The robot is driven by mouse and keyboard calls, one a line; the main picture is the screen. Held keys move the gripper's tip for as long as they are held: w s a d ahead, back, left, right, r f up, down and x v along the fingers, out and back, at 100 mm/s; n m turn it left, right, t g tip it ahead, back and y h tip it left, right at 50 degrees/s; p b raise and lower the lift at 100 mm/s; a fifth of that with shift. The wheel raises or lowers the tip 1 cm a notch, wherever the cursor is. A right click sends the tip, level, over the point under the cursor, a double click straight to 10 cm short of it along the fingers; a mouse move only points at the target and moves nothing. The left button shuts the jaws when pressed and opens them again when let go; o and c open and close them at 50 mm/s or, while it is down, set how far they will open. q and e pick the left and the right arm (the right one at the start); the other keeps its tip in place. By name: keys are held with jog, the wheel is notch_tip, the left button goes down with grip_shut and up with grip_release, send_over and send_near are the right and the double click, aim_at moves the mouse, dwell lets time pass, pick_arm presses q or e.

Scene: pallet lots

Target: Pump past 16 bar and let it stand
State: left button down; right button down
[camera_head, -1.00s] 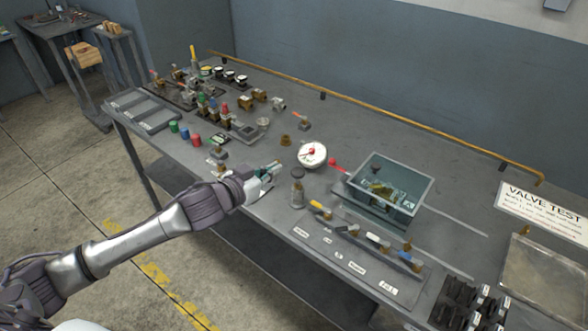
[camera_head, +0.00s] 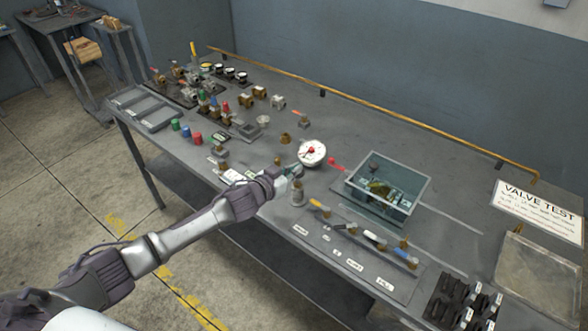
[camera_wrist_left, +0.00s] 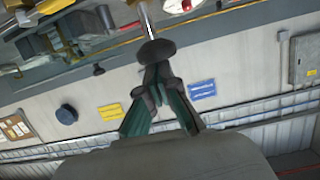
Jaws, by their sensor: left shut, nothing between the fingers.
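A small upright cylinder (camera_head: 298,194), apparently the hand pump, stands near the bench's front edge. My left gripper (camera_head: 296,169) is shut and empty at its top, hiding that part in the head view. In the left wrist view, a dark round knob (camera_wrist_left: 155,49) on a bright metal rod (camera_wrist_left: 147,20) is right at the tips of my shut left gripper (camera_wrist_left: 155,73); I cannot tell whether they touch. A round white gauge (camera_head: 312,153) with red on its face is just behind the gripper; its reading is too small to make out. My right gripper is out of view.
A grey open-topped tank (camera_head: 427,190) with a part inside stands right of the pump, with a red lever end (camera_head: 337,163) beside it. Several coloured-handled tools lie on a labelled board (camera_head: 333,262) in front. Valves and fittings crowd the bench's far left.

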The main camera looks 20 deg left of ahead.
pick_arm(q)
notch_tip(320, 180, down, 4)
jog(key=shift+s+r+b, duration=0.15)
jog(key=shift+r+b, duration=0.05)
jog(key=shift+b, duration=1.05)
jog(key=shift+f, duration=0.1)
notch_tip(320, 180, up, 5)
jog(key=p, duration=0.5)
jog(key=b+v, duration=0.3)
jog(key=v, duration=0.6)
jog(key=shift+s+a, duration=0.15)
jog(key=shift+s, duration=0.2)
